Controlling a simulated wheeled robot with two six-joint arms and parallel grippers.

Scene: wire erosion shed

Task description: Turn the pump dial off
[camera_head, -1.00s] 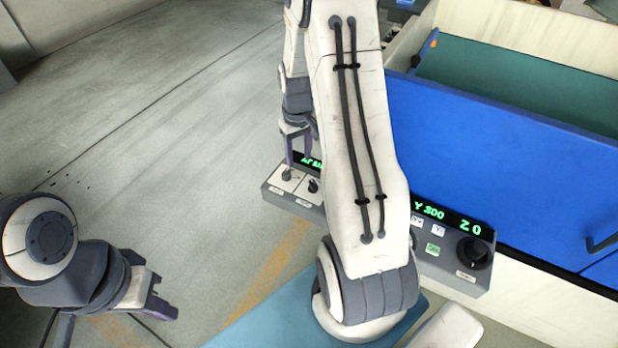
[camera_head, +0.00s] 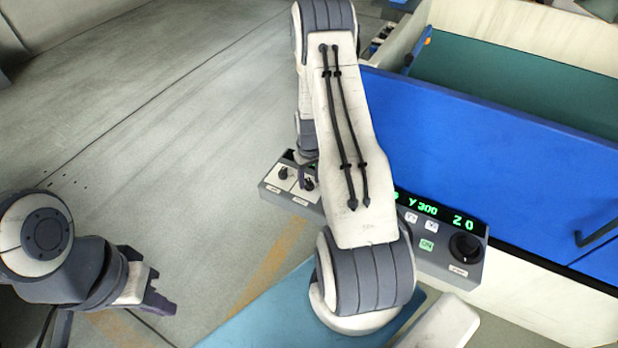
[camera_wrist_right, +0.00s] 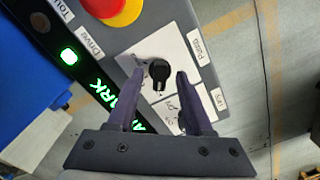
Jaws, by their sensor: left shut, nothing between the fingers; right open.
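The grey control panel (camera_head: 448,262) has two black dials on white plates at its left end. The left dial (camera_head: 283,174) stands clear in the head view. The right dial (camera_head: 308,184) is close below my right gripper (camera_head: 306,166), partly hidden by my right arm. In the right wrist view, a black dial (camera_wrist_right: 159,72) lies between the open fingers of my right gripper (camera_wrist_right: 160,77), with gaps on both sides. A small label (camera_wrist_right: 195,45) beside it is hard to read. My left gripper (camera_head: 158,301) is shut and empty, low at the left, far from the panel.
A large black knob (camera_head: 465,247) and green readouts are at the panel's right end. A red stop button (camera_wrist_right: 122,10) shows in the right wrist view. The blue machine tank (camera_head: 470,150) stands behind the panel. Open floor (camera_head: 150,130) lies to the left.

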